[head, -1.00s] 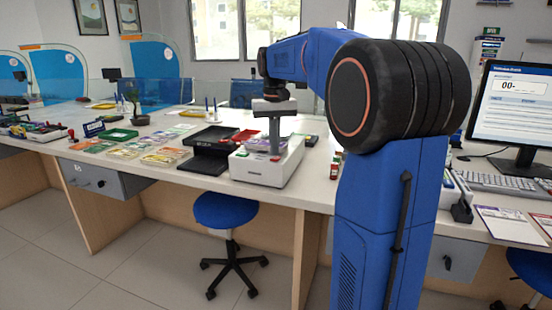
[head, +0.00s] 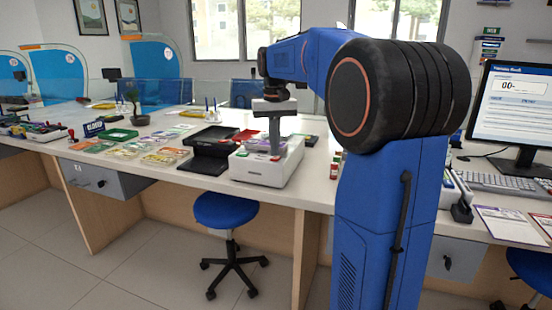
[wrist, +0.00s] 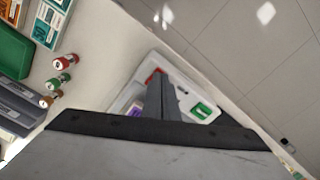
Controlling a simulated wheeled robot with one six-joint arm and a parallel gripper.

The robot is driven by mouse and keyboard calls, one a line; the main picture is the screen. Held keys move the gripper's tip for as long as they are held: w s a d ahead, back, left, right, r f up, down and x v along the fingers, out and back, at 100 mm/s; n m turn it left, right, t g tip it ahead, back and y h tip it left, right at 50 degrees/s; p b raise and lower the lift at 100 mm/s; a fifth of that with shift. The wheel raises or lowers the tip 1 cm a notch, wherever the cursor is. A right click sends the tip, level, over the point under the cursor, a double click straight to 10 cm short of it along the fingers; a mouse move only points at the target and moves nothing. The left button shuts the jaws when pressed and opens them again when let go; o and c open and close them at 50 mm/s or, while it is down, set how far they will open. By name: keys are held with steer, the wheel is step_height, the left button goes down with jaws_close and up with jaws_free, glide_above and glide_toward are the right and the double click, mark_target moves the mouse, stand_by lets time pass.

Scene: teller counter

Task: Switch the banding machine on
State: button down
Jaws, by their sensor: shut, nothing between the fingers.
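The banding machine (head: 262,174) is a white box at the counter's front edge, left of my arm in the head view. In the wrist view its white top (wrist: 180,85) shows a red part (wrist: 152,77), a green square with a white mark (wrist: 201,111) and a purple patch (wrist: 135,110). My gripper (head: 275,153) points down over the machine, fingers together and empty. In the wrist view the fingertips (wrist: 156,80) overlap the machine top close to the red part. I cannot tell whether they touch it. The fingers hide part of the top.
A black tray (head: 205,160) stands left of the machine. Small bottles with red and green caps (wrist: 62,70) stand beside it in the wrist view. Banknote bundles (head: 125,153) lie farther left. A monitor (head: 520,110) and keyboard (head: 500,183) are at the right. A blue stool (head: 225,210) stands below.

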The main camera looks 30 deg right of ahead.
mark_target(275, 159)
steer(key=shift+f, duration=0.75)
stand_by(0.8)
step_height(275, 159, up, 7)
stand_by(1.0)
stand_by(0.4)
steer(key=s+a+f+n+t, duration=0.1)
steer(key=s+a+f, duration=0.35)
steer(key=s, duration=0.25)
steer(key=s+a+f+n+t, duration=0.1)
steer(key=s+a+f, duration=0.2)
steer(key=s+a, duration=0.4)
steer(key=s+a+f+n+t, duration=0.2)
steer(key=s+a+f, duration=0.2)
steer(key=s+f, duration=1.1)
steer(key=shift+s+a+f+t, duration=0.2)
steer(key=shift+s+t, duration=0.2)
steer(key=shift+s, duration=0.2)
